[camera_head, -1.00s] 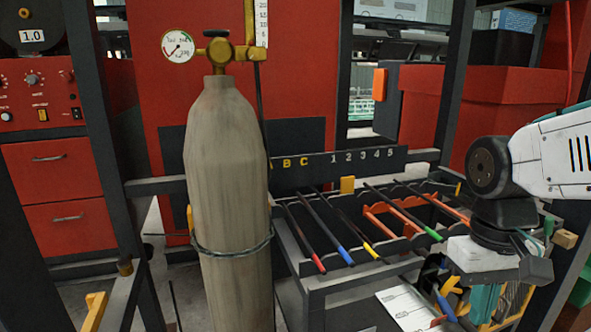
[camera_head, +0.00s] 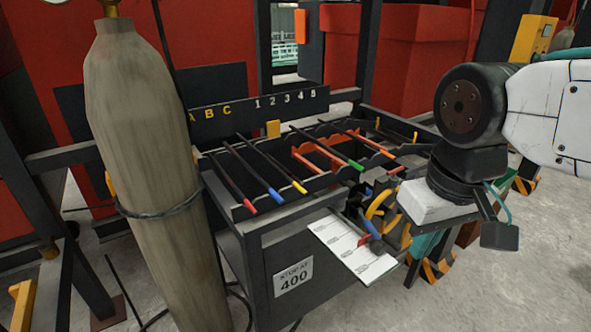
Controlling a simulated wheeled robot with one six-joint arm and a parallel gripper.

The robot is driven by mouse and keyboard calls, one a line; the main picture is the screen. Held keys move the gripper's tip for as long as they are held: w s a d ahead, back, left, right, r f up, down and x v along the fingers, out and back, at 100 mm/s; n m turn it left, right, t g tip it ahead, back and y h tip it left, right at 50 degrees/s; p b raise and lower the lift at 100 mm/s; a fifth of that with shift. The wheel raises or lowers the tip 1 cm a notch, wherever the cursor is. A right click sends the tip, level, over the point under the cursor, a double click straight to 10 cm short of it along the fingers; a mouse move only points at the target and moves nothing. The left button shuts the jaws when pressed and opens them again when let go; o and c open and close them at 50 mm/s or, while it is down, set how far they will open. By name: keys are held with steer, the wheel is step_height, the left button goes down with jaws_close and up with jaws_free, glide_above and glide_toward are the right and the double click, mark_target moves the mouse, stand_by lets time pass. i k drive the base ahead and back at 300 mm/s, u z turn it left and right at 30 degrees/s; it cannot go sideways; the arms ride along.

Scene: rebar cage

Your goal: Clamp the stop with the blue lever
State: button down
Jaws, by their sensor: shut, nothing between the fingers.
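A blue lever (camera_head: 375,245) with a rounded end shows beside the sheet's right edge, at the front right of the dark bench (camera_head: 250,255). A small red piece (camera_head: 364,240) is just left of it. Yellow curved parts (camera_head: 381,206) stand behind it; I cannot make out the stop itself among these parts. My gripper (camera_head: 428,215) hangs to the right of the lever, under the black wrist, apart from it in the picture. Its pale body shows; its fingertips are hard to make out. It is shut and holds nothing.
Several rods with coloured ends lie across the bench rack (camera_head: 270,190). A printed sheet (camera_head: 345,245) lies at the front; a plate (camera_head: 293,277) reads "STOP AT 400". A tall gas cylinder (camera_head: 145,150) stands at left. Floor (camera_head: 470,300) is clear at lower right.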

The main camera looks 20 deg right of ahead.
mark_target(368, 225)
steer(key=u, duration=0.6)
steer(key=k, duration=1.3)
steer(key=z, duration=1.65)
